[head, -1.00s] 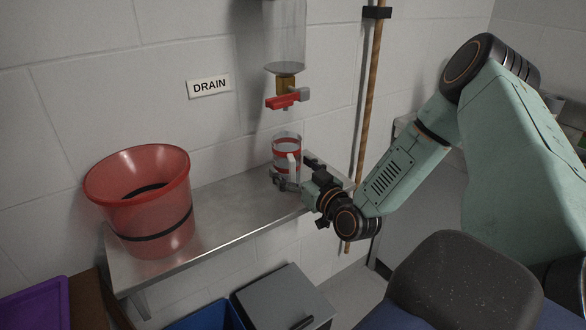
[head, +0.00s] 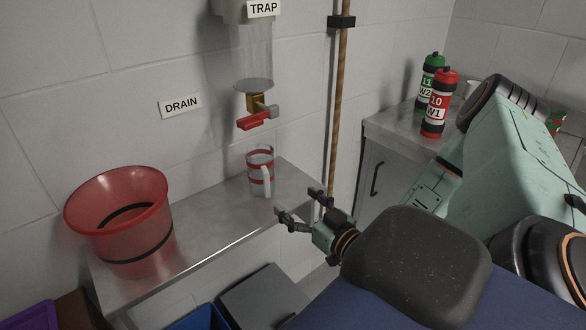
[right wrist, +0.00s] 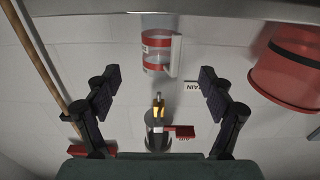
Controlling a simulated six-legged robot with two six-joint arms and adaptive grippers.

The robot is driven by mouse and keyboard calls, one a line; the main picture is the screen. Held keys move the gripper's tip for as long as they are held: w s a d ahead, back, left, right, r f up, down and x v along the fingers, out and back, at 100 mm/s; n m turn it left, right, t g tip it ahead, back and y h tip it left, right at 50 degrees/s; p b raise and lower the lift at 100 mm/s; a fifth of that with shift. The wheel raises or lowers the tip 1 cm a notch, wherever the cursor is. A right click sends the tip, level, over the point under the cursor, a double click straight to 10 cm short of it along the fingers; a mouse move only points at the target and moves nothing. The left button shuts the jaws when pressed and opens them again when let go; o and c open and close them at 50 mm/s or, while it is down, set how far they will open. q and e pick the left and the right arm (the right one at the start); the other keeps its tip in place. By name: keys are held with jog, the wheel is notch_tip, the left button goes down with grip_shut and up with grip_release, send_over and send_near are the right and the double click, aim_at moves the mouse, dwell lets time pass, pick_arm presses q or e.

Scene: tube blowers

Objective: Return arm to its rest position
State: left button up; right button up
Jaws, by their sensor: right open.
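My right gripper (head: 301,207) is open and empty, in front of the metal shelf and apart from the mug. The clear mug with red bands (head: 260,172) stands upright on the shelf, its white handle facing my side. It also shows in the right wrist view (right wrist: 157,52), beyond the open fingers (right wrist: 159,92). My right arm is folded back toward the lower right, partly hidden behind a dark padded part. My left gripper is not in view.
The metal shelf (head: 215,217) bears a red bucket (head: 122,220) at its left. Above the mug hangs a clear trap with a red valve handle (head: 254,121). A wooden pole (head: 337,110) stands behind my gripper. Red and green bottles (head: 437,103) stand on the right counter.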

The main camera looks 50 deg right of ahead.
aim_at(267, 178)
jog(key=shift+w, duration=0.15)
jog(key=w+b, duration=0.2)
jog(key=w, duration=0.1)
jog(key=w+b, duration=0.1)
jog(key=w, duration=0.3)
jog(key=w+d+b, duration=0.1)
jog(key=w+b, duration=0.1)
jog(key=w, duration=0.2)
jog(key=shift+w+d+f+b, duration=0.1)
jog(key=shift+w+b, duration=0.1)
jog(key=shift+b, duration=0.15)
jog(key=shift+w+f, duration=0.1)
jog(key=shift+w, duration=0.1)
jog(key=shift+r, duration=0.2)
jog(key=shift+d, duration=0.1)
